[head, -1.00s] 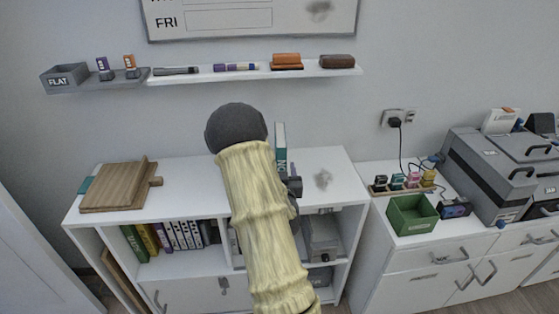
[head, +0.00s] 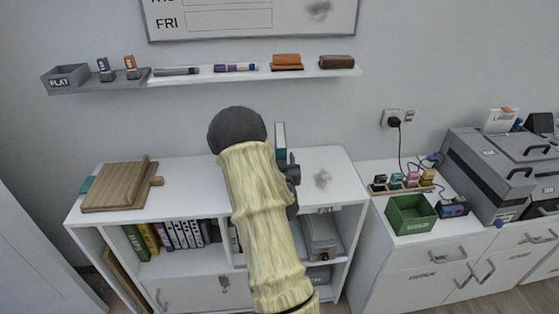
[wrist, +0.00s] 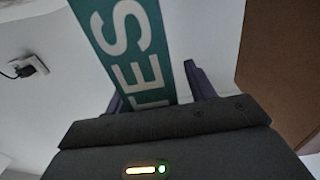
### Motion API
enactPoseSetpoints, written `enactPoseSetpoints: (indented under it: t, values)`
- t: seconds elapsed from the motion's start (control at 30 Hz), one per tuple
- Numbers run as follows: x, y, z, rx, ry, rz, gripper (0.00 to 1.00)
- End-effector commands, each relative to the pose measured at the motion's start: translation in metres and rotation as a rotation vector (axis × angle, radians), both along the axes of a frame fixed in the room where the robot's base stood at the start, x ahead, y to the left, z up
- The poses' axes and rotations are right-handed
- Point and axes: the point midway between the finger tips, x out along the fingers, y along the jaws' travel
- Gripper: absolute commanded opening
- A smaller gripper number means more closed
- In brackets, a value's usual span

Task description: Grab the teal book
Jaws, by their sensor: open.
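The teal book (head: 281,140) stands upright on the white desk top near the wall, with its lower part hidden by my arm and gripper. In the wrist view the book (wrist: 135,45) shows a teal face with large white letters, of which "TES" is readable. My gripper (wrist: 157,85) is open, with one dark finger on each side of the book's near end. I cannot tell whether either finger touches it. In the head view my gripper (head: 292,172) is partly hidden behind my arm, just by the book.
Wooden boards (head: 118,188) lie on the desk top's left, over something teal. A wall shelf (head: 250,71) holds markers and erasers above. A green bin (head: 410,215) stands on the right cabinet. A brown surface (wrist: 285,70) fills the wrist view's right side.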

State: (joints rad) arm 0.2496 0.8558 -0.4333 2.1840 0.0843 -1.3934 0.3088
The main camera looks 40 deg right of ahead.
Motion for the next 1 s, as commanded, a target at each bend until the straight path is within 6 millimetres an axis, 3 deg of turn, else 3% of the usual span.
enactPoseSetpoints:
  t: [0.1,0.4,0.77,1.0]
  values:
    - [0.0,0.0,0.0,0.0,0.0,0.0,0.55]
    - [0.0,0.0,0.0,0.0,0.0,0.0,0.0]
    - [0.0,0.0,0.005,-0.002,-0.005,0.001,0.0]
    - [0.001,0.0,0.031,-0.003,-0.008,0.002,0.0]
